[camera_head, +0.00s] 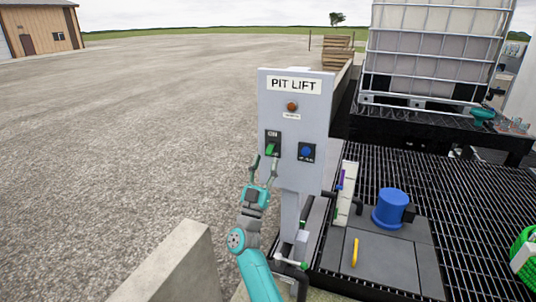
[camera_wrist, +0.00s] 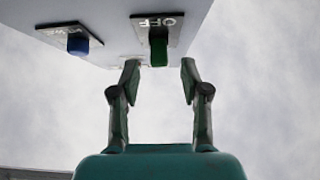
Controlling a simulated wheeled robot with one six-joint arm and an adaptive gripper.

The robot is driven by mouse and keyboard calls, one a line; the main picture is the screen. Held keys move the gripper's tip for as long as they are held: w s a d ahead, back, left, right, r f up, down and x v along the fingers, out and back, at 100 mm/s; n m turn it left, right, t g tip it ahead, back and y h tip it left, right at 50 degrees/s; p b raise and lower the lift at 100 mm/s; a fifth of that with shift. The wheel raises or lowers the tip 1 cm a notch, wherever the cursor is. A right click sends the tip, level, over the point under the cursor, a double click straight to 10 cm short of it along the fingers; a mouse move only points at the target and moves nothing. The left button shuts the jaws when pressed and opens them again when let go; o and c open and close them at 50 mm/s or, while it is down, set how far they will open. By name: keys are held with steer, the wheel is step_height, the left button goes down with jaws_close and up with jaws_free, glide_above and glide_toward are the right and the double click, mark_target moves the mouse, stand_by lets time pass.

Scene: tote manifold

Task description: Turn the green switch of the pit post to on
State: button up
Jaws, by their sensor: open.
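The grey pit post (camera_head: 275,135) stands in the middle of the head view, with a "PIT LIFT" sign at its top. The green switch (camera_head: 270,149) is on a dark plate on the left of its face, with ON marked above. In the wrist view the green switch (camera_wrist: 158,50) hangs near an OFF mark that looks upside down. My gripper (camera_head: 265,161) is just below and in front of the green switch. In the wrist view, my gripper (camera_wrist: 159,70) is open, its fingertips on either side of the switch's lower end, with gaps. No contact is visible.
A blue knob (camera_head: 306,152) sits to the right of the green switch, and a brown lamp (camera_head: 292,106) above it. A concrete wall (camera_head: 176,268) stands at the lower left. A black grating (camera_head: 455,210) with a blue motor-like cylinder (camera_head: 391,208) lies to the right.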

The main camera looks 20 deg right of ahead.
mark_target(268, 155)
steer(key=shift+x, duration=1.75)
jaws_close()
